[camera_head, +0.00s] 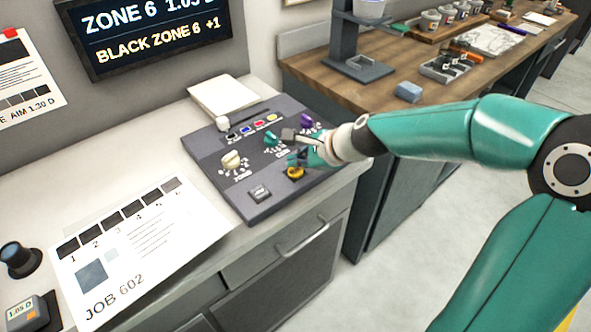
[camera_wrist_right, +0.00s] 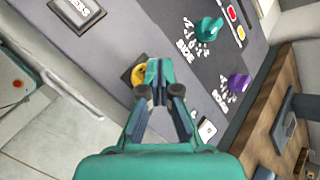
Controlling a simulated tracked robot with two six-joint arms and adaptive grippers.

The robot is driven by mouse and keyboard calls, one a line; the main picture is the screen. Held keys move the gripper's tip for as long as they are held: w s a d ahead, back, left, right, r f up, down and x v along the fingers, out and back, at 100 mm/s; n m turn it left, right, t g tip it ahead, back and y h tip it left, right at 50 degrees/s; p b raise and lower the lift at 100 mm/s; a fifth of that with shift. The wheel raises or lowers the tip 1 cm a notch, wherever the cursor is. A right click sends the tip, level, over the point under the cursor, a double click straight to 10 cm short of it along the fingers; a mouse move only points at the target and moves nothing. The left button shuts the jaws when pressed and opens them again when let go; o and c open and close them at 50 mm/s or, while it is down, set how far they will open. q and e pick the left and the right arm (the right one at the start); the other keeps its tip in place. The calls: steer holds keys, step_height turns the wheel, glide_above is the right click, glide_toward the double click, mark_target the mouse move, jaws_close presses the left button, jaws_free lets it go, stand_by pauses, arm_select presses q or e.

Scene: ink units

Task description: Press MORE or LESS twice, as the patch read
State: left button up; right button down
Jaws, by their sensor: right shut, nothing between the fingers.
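The control panel (camera_head: 225,185) lies on the counter, with a cream knob (camera_head: 231,160), a teal knob (camera_head: 270,139), a purple knob (camera_head: 306,121) and a row of coloured buttons (camera_head: 252,127). My right gripper (camera_head: 300,157) is shut and empty over the panel's right edge. In the right wrist view its fingertips (camera_wrist_right: 160,88) overlap a yellow round button (camera_wrist_right: 138,76); I cannot tell whether they touch it. A small pale key (camera_wrist_right: 207,130) shows beside a finger. MORE and LESS labels are not readable. The screen (camera_head: 150,32) reads "ZONE 6 1.05 D" and "BLACK ZONE 6 +1". My left gripper is out of view.
The JOB 602 sheet (camera_head: 135,245) with numbered patches lies left of the panel. A small meter (camera_head: 25,312) reading 1.05 D is at the lower left. A white pad (camera_head: 222,95) lies behind the panel. A wooden bench (camera_head: 400,75) with cups and tools stands at the right.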

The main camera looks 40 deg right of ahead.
mark_target(297, 172)
stand_by(0.4)
steer(key=shift+f+b, duration=0.3)
steer(key=shift+f, duration=0.1)
steer(key=shift+f+b, duration=0.5)
steer(key=shift+f, duration=0.05)
stand_by(0.6)
steer(key=shift+r, duration=0.15)
steer(key=shift+r+p, duration=0.85)
steer(key=shift+p, duration=0.1)
step_height(297, 172, up, 5)
steer(key=p, duration=0.5)
